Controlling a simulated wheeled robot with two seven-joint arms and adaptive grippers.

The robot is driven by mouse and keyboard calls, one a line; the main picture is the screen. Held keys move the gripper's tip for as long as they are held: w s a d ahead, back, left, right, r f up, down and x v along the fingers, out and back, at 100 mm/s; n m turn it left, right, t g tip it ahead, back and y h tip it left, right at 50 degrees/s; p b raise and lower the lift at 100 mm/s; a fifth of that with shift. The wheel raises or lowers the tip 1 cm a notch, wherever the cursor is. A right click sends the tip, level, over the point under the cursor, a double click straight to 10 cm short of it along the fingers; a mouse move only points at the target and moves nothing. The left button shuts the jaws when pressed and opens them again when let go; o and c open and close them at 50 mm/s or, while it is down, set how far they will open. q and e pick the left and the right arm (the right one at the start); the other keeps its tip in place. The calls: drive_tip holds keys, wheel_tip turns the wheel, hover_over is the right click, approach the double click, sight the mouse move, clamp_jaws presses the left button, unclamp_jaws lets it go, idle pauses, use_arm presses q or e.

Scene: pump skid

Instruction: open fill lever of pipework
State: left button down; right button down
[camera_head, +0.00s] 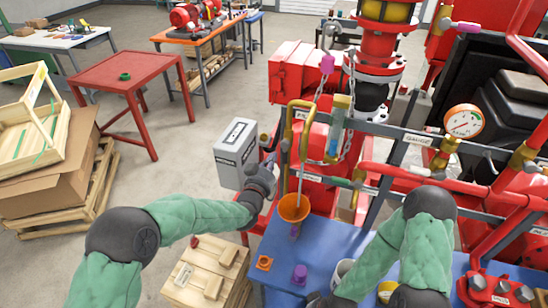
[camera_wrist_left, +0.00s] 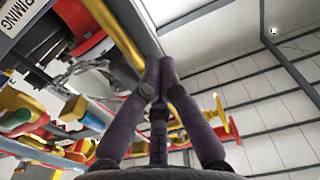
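My left gripper (camera_head: 271,160) is beside the yellow bent pipe (camera_head: 289,130) of the pipework, left of an orange funnel (camera_head: 294,207). In the left wrist view its two purple-grey fingers (camera_wrist_left: 160,72) come together at the tips, with nothing clearly seen between them. A small grey fitting (camera_head: 285,145) on the pipework is close to the fingertips. I cannot make out the fill lever for sure; the gripper may hide it. A priming sign (camera_wrist_left: 22,15) shows at the upper left of the wrist view. My right arm reaches down to the front, and its fingers are not clear.
A grey labelled box (camera_head: 237,152) stands just left of the gripper. A blue bench (camera_head: 330,245) below carries a purple cap (camera_head: 300,273) and cups. A pressure gauge (camera_head: 463,121) and red pipes fill the right. The floor at left is open near a red table (camera_head: 120,70).

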use_arm(q)
drive_tip(key=v, duration=0.7)
drive_tip(key=shift+b, duration=0.3)
use_arm(e)
drive_tip(key=shift+f, duration=0.3)
